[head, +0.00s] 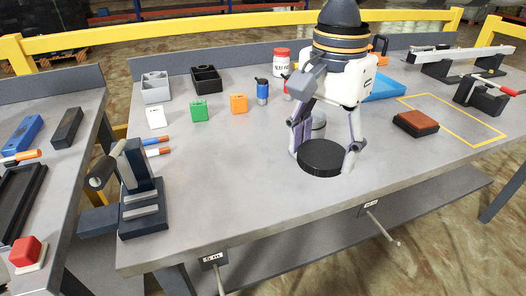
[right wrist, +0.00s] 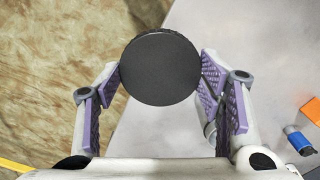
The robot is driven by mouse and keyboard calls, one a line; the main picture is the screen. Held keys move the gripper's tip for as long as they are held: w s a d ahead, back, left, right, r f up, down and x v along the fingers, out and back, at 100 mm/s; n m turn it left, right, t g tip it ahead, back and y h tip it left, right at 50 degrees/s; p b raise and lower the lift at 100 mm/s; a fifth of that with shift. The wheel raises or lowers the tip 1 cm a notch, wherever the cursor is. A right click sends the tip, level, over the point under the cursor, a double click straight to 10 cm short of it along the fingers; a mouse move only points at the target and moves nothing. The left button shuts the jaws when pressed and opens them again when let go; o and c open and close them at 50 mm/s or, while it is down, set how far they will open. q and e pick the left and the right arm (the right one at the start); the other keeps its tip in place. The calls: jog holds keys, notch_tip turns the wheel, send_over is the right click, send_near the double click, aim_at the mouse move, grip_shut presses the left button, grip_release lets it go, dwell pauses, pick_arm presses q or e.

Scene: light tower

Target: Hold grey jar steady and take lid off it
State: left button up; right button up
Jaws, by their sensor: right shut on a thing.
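My right gripper (head: 323,150) reaches down over the middle of the bench and is shut on a round, flat black lid (head: 321,155). In the right wrist view the lid (right wrist: 160,69) sits between the purple-padded fingers of the gripper (right wrist: 160,80). The lid is level and low, close to the bench top; I cannot tell whether it touches. A grey cylinder (head: 319,124), perhaps the grey jar, shows partly behind the right gripper. No jar shows beneath the lid. My left gripper is not in view.
On the grey bench (head: 235,200), a dark clamp-like fixture (head: 143,195) stands left. Green (head: 199,111) and orange (head: 239,103) blocks and a blue bottle (head: 262,92) stand behind. A brown-topped block (head: 416,123) lies right. The front middle is clear.

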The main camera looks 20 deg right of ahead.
jog(key=shift+s+d+r+m, duration=0.1)
jog(key=shift+d+r+m, duration=0.2)
jog(key=shift+r+m, duration=0.55)
jog(key=shift+w+d+m, duration=0.15)
jog(key=shift+w+m, duration=0.1)
jog(key=b, duration=0.2)
send_over(273, 166)
jog(key=f, duration=0.9)
jog(key=shift+s+d+f, duration=0.1)
jog(key=shift+s+f, duration=0.15)
jog(key=shift+s, duration=0.1)
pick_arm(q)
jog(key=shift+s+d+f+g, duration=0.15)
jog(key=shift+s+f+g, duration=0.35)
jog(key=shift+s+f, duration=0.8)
pick_arm(e)
jog(key=shift+w+f, duration=0.2)
jog(key=shift+f, duration=0.7)
jog(key=shift+w+f, duration=0.15)
jog(key=shift+f, duration=0.7)
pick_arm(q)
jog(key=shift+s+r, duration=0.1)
pick_arm(e)
jog(key=shift+f, duration=0.2)
jog(key=o, duration=1.3)
jog(key=shift+c, duration=0.2)
